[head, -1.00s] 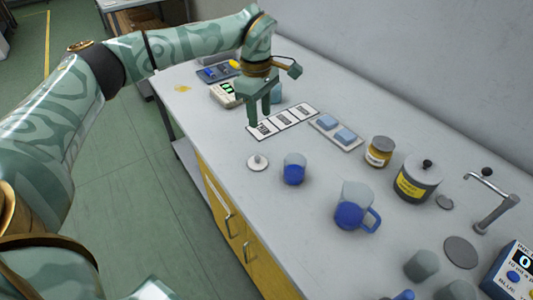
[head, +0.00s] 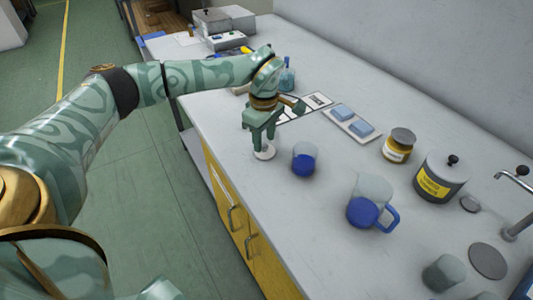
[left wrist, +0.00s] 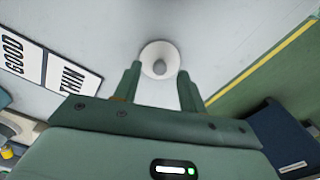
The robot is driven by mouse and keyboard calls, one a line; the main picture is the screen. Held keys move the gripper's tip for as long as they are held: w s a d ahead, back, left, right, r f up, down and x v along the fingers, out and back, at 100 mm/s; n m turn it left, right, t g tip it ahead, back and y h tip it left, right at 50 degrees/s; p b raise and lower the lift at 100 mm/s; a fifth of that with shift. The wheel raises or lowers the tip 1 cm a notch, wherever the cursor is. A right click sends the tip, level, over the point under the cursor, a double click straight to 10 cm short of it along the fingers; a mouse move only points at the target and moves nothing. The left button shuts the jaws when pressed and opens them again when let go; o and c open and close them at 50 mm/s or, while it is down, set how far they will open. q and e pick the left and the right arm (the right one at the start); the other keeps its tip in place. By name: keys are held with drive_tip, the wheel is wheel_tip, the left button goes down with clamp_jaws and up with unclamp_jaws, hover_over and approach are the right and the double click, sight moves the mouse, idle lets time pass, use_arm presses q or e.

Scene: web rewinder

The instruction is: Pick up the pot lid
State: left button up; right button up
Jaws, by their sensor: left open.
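The pot lid (head: 265,153), a small pale disc with a round knob, lies flat on the grey bench top near its front edge. In the left wrist view the lid (left wrist: 147,51) shows its grey knob, a little beyond the fingertips and between their lines. My left gripper (head: 262,140) points down just above the lid and partly hides it. Its two fingers (left wrist: 160,74) are apart with nothing between them. Whether a finger touches the lid cannot be told. My right gripper is not in view.
A beaker of blue liquid (head: 304,160) stands close to the right of the lid. A printed card (head: 318,100) lies behind the gripper.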

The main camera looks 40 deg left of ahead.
use_arm(q)
drive_tip(key=shift+w+f, duration=0.1)
drive_tip(key=shift+f, duration=0.85)
drive_tip(key=shift+r, duration=0.2)
drive_tip(key=shift+c, duration=0.9)
clamp_jaws()
